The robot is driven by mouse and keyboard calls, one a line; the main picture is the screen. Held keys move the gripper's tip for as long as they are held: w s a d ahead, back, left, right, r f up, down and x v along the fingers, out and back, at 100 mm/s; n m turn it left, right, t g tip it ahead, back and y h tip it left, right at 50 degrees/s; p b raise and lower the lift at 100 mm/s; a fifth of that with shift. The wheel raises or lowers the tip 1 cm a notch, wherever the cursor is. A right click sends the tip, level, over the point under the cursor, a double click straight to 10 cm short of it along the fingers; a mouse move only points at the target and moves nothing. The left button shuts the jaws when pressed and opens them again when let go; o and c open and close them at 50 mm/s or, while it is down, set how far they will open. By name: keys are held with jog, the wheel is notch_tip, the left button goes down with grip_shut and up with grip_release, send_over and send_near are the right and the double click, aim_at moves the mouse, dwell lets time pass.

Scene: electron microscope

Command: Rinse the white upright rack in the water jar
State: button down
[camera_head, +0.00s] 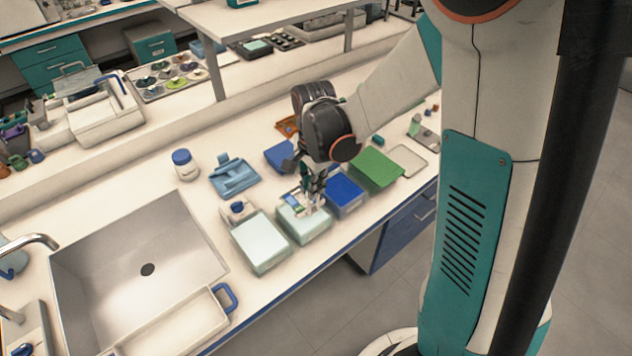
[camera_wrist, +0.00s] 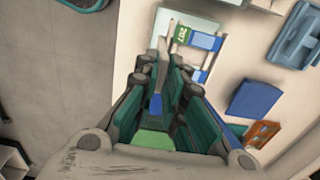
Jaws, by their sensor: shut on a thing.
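My gripper (camera_head: 314,192) is shut on the white upright rack (camera_head: 308,207), gripping its upper part from above. The rack carries slides with blue and green ends, which show in the wrist view (camera_wrist: 205,41) just past the fingertips (camera_wrist: 164,62). The rack is over or partly in a pale green-white jar (camera_head: 303,230); I cannot tell how deep it sits. A second pale jar (camera_head: 260,244) stands to the left. I cannot tell by sight which pale jar holds water. The fingers hide part of the rack.
A blue jar (camera_head: 346,196) and a green one (camera_head: 377,170) stand close to the right. A small white bottle (camera_head: 237,211), a light-blue holder (camera_head: 233,176) and a blue-capped bottle (camera_head: 186,165) are to the left. The sink (camera_head: 110,262) lies further left.

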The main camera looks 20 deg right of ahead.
aim_at(313, 212)
jog(key=shift+f+b, duration=3.6)
jog(key=shift+f, duration=1.05)
jog(key=shift+r+p, duration=3.05)
jog(key=shift+r, duration=1.35)
